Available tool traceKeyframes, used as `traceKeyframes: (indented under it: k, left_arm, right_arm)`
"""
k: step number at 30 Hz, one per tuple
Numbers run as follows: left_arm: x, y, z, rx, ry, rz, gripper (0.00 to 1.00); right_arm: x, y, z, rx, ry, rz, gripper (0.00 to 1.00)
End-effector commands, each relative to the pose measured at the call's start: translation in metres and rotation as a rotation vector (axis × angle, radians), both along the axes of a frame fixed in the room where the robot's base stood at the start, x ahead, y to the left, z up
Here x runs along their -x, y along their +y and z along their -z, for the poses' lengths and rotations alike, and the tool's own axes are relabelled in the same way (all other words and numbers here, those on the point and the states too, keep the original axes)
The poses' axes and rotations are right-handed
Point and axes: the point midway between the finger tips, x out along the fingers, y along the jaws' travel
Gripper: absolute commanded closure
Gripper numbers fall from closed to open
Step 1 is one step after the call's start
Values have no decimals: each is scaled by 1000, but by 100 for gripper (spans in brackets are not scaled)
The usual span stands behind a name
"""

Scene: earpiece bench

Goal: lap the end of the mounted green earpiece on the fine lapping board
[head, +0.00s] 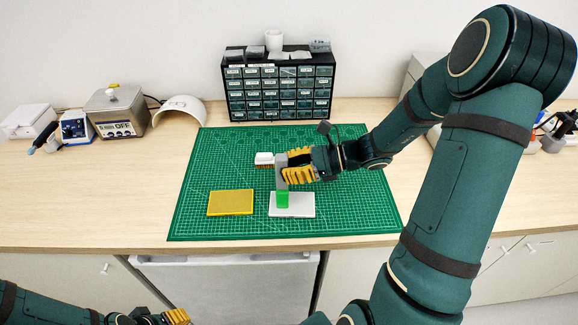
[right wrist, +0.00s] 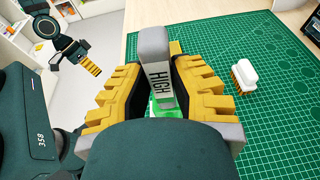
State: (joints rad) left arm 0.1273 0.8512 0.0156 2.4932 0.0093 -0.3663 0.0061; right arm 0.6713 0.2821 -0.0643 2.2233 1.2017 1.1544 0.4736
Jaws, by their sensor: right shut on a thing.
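My right gripper (head: 291,168) is shut on a grey holder (head: 281,178) marked "HIGH", which also shows between the yellow fingers in the right wrist view (right wrist: 156,62). The green earpiece (head: 282,199) is at the holder's lower end. It is over the white-grey board (head: 306,208); I cannot tell whether it touches. A yellow board (head: 231,203) lies flat to the left. No label shows which board is the fine one. In the right wrist view the earpiece (right wrist: 168,105) is mostly hidden. My left gripper (head: 178,317) is at the bottom edge, its jaw state unclear.
A white brush with brown bristles (head: 264,158) lies behind the boards on the green cutting mat (head: 345,215). A drawer cabinet (head: 279,88) stands at the back. An ultrasonic-type tank (head: 116,112) and other devices stand at the left.

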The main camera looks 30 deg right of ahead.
Motion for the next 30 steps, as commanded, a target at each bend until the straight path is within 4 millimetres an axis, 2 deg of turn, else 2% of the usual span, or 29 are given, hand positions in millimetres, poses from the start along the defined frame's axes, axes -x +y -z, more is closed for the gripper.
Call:
traceKeyframes:
  k: [30]
  left_arm:
    - [0, 0, -10, 0, 0, 0, 53]
  right_arm:
    - [27, -39, 0, 0, 1, 1, 100]
